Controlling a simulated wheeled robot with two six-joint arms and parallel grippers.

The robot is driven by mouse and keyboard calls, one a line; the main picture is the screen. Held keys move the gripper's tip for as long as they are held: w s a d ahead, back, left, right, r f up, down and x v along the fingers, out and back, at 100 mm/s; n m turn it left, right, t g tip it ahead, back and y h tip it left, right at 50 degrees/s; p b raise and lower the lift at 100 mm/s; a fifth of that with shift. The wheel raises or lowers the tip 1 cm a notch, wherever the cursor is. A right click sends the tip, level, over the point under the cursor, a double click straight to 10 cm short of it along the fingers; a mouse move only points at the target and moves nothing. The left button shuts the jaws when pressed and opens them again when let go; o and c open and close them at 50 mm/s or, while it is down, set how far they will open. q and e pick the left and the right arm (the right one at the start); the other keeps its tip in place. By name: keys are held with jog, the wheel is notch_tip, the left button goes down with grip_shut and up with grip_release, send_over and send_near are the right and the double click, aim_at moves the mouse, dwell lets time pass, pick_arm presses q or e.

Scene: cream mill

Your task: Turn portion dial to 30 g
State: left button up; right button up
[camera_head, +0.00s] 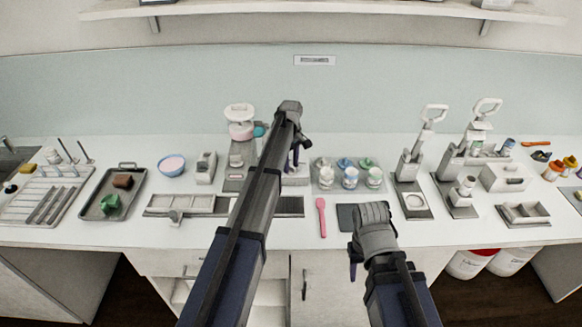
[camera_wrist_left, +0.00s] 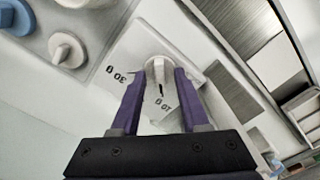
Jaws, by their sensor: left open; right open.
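The portion dial is a white knob (camera_wrist_left: 158,68) on a pale plate (camera_wrist_left: 125,60) in the left wrist view. The plate bears a "30 g" mark (camera_wrist_left: 116,77) to the left of the knob and a "10 g" mark (camera_wrist_left: 163,106) below it. A small dark line shows near the knob's lower side. My left gripper (camera_wrist_left: 160,76) is open, with its purple fingers on either side of the knob; whether they touch it I cannot tell. In the head view my left arm largely hides the dial. My right gripper (camera_head: 354,262) is open and empty above the counter's front edge.
Lidded jars (camera_head: 349,178) stand on a grey tray right of my left gripper. A pink spatula (camera_head: 321,216) lies in front of them. Lever presses (camera_head: 412,165) stand further right. A blue bowl (camera_head: 171,165) and a metal tray (camera_head: 93,207) are at left.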

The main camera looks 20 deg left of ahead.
pick_arm(q)
grip_shut()
dwell(0.3)
dwell(0.5)
jog(key=m, duration=0.8)
jog(key=shift+m, duration=0.4)
jog(key=m, duration=0.9)
